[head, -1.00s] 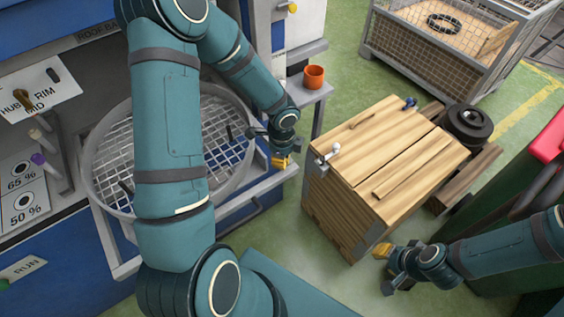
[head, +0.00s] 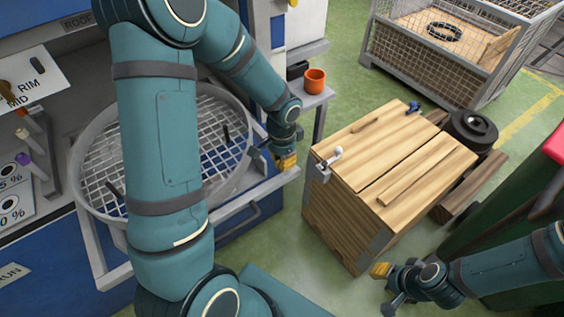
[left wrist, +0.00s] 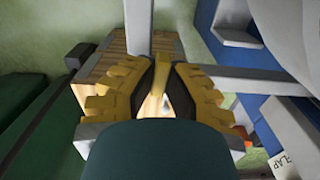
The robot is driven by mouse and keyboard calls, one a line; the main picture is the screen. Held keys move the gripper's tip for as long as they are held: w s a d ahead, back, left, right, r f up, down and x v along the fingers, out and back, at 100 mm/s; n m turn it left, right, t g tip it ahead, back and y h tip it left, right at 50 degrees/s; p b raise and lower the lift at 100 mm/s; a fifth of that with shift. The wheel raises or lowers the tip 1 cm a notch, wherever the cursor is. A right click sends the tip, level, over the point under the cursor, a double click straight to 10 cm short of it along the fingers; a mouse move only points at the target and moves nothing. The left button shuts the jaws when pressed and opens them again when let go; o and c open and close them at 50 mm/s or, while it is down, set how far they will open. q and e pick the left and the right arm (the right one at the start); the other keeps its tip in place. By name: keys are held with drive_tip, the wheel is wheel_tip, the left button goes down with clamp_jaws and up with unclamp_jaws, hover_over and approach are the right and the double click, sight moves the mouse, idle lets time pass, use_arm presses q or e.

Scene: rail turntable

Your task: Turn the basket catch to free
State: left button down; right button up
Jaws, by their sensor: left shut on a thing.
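The round wire basket (head: 95,158) sits in its grey frame at the left in the head view, partly hidden behind my left arm. My left gripper (head: 286,163) is at the right-hand end of the basket's front rail. In the left wrist view its yellow-padded fingers (left wrist: 158,88) are shut around a thin yellow lever, the basket catch (left wrist: 159,76), which stands up between the pads. The head view does not show the catch clearly. My right gripper (head: 382,286) hangs low at the right, away from the basket; its finger opening is unclear.
A wooden crate (head: 405,150) with a white-knobbed lever stands right of the rail. An orange cup (head: 315,80) is on a small shelf behind. A mesh cage (head: 425,55) stands at the back. Green floor (head: 300,262) is open before the crate.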

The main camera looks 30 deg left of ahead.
use_arm(q)
drive_tip(key=shift+s+n, duration=0.1)
drive_tip(key=shift+n, duration=0.4)
drive_tip(key=c, duration=1)
unclamp_jaws()
wheel_tip(320, 180, up, 12)
drive_tip(key=shift+f, duration=0.1)
drive_tip(key=s+d+f+n+h, duration=0.2)
drive_tip(key=s+d+f, duration=0.3)
drive_tip(key=d+f, duration=0.3)
drive_tip(key=s+d+f+n+t+h, duration=0.1)
drive_tip(key=s+d+f+n, duration=0.3)
drive_tip(key=d+f, duration=0.5)
wheel_tip(320, 180, down, 8)
drive_tip(key=shift+s+d+r+t+h, duration=0.15)
drive_tip(key=shift+s+t+h, duration=0.15)
drive_tip(key=shift+s+h, duration=0.15)
